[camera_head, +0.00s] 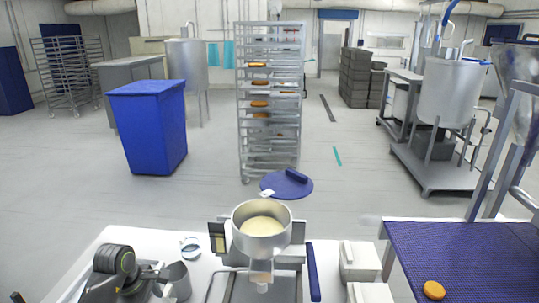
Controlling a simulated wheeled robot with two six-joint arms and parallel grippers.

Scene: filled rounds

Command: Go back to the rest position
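My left arm, dark grey and black, comes in at the lower left over the white table (205,262). The end of my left gripper (150,272) is next to a small grey metal jug (178,281). Its fingers are too small and dark to tell whether they are open or shut, or whether they touch the jug. My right gripper is not in view. A metal hopper (240,238) with pale cream filling (262,227) stands at the middle front, its spout pointing down.
A blue conveyor mat (455,250) at the lower right bears one orange round (433,290). White boxes (358,262) and a dark blue bar (314,272) are right of the hopper. Beyond are a round blue lid (287,184), a blue bin (150,125), a tray rack (270,140) and open floor.

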